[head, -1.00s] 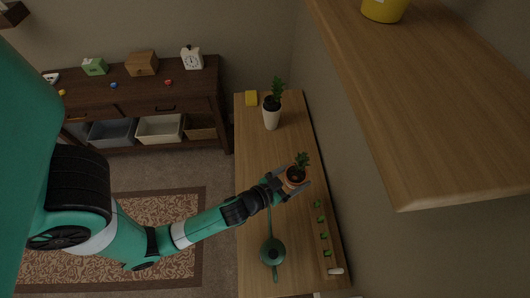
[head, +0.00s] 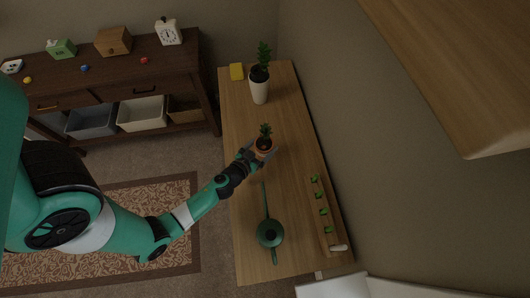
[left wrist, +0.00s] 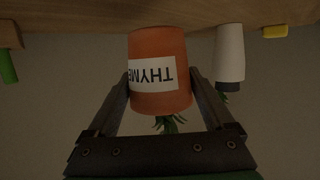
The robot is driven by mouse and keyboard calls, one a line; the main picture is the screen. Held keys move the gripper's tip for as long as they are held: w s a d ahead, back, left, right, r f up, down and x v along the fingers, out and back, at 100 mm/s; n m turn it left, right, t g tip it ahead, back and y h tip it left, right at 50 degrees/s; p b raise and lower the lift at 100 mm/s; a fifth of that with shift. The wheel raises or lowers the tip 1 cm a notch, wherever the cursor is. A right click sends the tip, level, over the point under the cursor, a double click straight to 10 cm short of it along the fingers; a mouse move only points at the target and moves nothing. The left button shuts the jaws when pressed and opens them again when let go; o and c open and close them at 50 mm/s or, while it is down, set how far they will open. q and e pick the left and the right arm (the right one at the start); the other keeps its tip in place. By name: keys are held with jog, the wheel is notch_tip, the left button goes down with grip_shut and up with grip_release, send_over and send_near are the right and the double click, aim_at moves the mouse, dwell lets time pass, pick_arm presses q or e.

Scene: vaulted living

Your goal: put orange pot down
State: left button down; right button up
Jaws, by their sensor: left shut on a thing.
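The orange pot (head: 264,151) holds a small green plant and is over the middle of the wooden table (head: 287,150). My left gripper (head: 262,156) is shut on it, with one finger on each side. In the left wrist view the orange pot (left wrist: 160,45) appears upside down, with a white label reading THYME. Its base is close to the tabletop edge (left wrist: 90,14) there; I cannot tell whether it touches. My right gripper is not in view.
A white pot with a tall plant (head: 260,92) and a yellow block (head: 236,72) stand at the table's far end. A green watering can (head: 270,234) and a wooden tray with several seedlings (head: 327,222) are nearer. A wooden shelf (head: 470,70) overhangs at the upper right.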

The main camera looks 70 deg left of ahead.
aim_at(259, 155)
pick_arm(q)
jog(key=shift+f, duration=0.15)
jog(key=shift+f+b, duration=1.7)
jog(key=shift+f, duration=0.3)
grip_release()
jog(key=shift+r, duration=0.1)
jog(key=shift+r, duration=0.15)
jog(key=b+v, duration=0.1)
jog(key=v, duration=1)
jog(key=shift+s+d+r+b, duration=0.1)
jog(key=shift+s+d+b, duration=0.15)
jog(key=shift+s+b, duration=0.1)
jog(key=shift+r, duration=0.1)
